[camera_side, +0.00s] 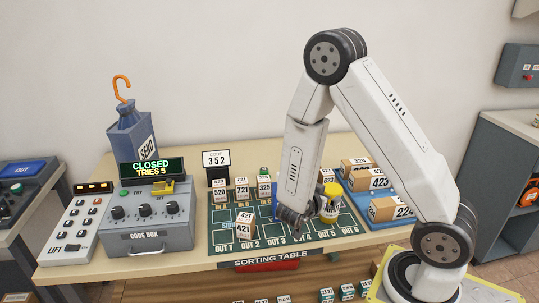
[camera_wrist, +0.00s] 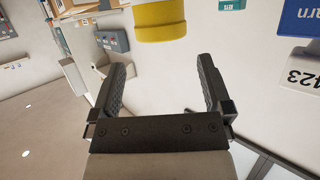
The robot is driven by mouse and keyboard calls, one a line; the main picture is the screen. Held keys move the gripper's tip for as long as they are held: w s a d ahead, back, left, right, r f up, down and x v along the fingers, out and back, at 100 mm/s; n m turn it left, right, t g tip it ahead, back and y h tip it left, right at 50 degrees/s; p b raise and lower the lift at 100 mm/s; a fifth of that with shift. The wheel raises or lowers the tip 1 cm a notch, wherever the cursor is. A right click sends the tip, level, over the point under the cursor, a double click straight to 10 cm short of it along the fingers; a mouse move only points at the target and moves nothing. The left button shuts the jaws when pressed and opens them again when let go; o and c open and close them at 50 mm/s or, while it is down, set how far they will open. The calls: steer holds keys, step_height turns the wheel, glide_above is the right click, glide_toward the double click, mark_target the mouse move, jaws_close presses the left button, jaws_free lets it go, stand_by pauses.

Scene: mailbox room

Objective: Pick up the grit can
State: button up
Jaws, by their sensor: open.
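A can with a yellow top and a pale label, which looks like the grit can (camera_side: 331,203), stands on the sorting mat in the side view. It is just right of my gripper (camera_side: 292,224), which hangs low over the mat. In the wrist view the yellow end of the can (camera_wrist: 159,18) shows at the top edge, beyond the fingertips. My gripper (camera_wrist: 163,68) is open there, with nothing between its two fingers. The arm partly covers the area behind the gripper in the side view.
Small numbered boxes (camera_side: 242,187) stand on the green mat (camera_side: 275,239) left of my gripper. A blue tray (camera_side: 357,195) with several cartons lies right of the can. The code box (camera_side: 148,220) and a blue SEND bag (camera_side: 131,134) stand at the left.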

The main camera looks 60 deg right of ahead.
step_height(320, 180, down, 2)
steer(key=shift+f, duration=0.1)
steer(key=shift+d, duration=0.1)
steer(key=shift+x, duration=1.2)
steer(key=shift+f, duration=0.1)
steer(key=shift+x, duration=2.55)
steer(key=shift+w, duration=0.1)
jaws_close()
